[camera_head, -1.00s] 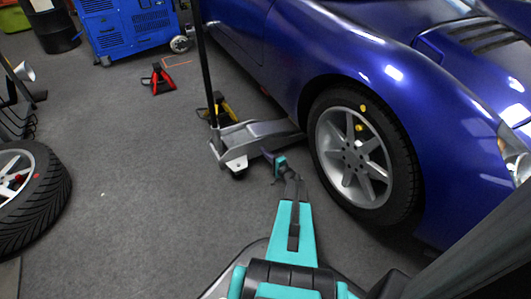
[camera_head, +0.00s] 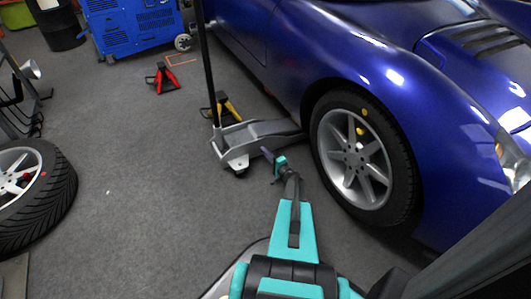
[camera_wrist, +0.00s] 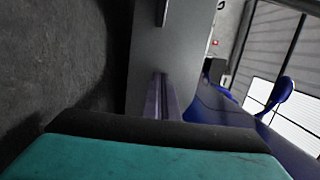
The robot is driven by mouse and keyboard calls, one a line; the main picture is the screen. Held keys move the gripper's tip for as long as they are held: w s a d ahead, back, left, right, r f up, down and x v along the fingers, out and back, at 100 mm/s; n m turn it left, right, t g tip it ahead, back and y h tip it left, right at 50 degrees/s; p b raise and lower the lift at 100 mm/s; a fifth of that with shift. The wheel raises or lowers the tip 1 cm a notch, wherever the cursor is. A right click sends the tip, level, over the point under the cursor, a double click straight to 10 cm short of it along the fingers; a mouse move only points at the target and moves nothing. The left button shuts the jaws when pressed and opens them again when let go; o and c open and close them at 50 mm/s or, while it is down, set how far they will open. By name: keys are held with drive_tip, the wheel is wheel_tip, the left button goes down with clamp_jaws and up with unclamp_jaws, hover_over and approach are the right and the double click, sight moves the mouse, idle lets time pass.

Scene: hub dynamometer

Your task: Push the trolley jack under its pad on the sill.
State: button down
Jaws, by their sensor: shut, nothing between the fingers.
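The grey trolley jack (camera_head: 246,139) stands on the floor behind the front wheel, its long black handle upright. Its far end reaches in beneath the sill of the blue car (camera_head: 285,60); the pad is hidden. My gripper (camera_head: 268,155) is shut and empty at the near side of the jack, low by its side frame. I cannot tell whether it touches. In the wrist view the shut fingers (camera_wrist: 159,95) point at a grey metal surface (camera_wrist: 180,45), apparently the jack's side.
The front wheel (camera_head: 362,160) stands close to the right of my arm. A yellow stand (camera_head: 228,104) is just beyond the jack and a red stand (camera_head: 162,78) farther back. The floor between is clear.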

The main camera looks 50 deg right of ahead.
drive_tip(key=shift+s+d+r+p, duration=0.15)
drive_tip(key=shift+s+d+p, duration=0.25)
drive_tip(key=shift+s+p, duration=0.25)
drive_tip(key=shift+s+d+p, duration=0.7)
drive_tip(key=shift+s+p, duration=0.2)
drive_tip(key=shift+s, duration=0.15)
drive_tip(key=p+v, duration=0.3)
drive_tip(key=v, duration=0.7)
drive_tip(key=shift+a, duration=0.1)
